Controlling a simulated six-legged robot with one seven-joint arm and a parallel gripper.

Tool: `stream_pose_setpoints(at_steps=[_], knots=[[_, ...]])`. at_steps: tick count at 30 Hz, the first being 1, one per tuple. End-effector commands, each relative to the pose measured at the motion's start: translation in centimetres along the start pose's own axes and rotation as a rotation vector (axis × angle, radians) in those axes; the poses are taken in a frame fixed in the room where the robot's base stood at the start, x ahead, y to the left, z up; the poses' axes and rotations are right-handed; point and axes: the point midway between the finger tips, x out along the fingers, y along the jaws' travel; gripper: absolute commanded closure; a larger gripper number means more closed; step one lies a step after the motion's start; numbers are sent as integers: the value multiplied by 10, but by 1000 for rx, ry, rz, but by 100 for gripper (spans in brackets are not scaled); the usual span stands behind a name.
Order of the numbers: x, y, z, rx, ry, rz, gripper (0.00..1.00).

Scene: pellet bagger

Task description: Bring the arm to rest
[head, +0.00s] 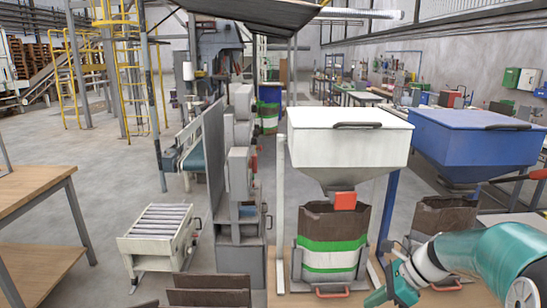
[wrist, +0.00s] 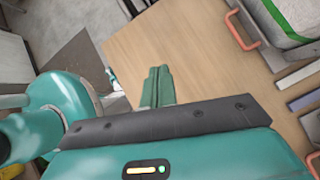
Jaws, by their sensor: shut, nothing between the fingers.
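My gripper (head: 374,299) is at the bottom right of the head view, at the end of my teal and white arm. The arm is bent and reaches left and down, low over a wooden bench top. In the wrist view the two green fingers of my gripper (wrist: 157,78) are together, with nothing between them. Bare wood lies beyond the fingertips. In the head view the fingertips are small, and their height above the bench is hard to tell.
A brown, green and white bag (head: 331,240) stands beneath the white hopper (head: 347,140), left of my gripper. A blue hopper (head: 465,140) and another brown bag (head: 443,215) stand behind my arm. The bench top (wrist: 195,50) has clear wood near the fingers.

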Motion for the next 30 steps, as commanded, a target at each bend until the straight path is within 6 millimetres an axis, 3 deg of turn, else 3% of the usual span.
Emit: stream_pose_setpoints(at_steps=[3,12,22,30], knots=[[-7,34,25,-267,126,-10,100],[-25,115,58,-933,410,4,100],[-46,191,66,-1647,701,60,100],[-53,219,61,-1978,845,102,100]])
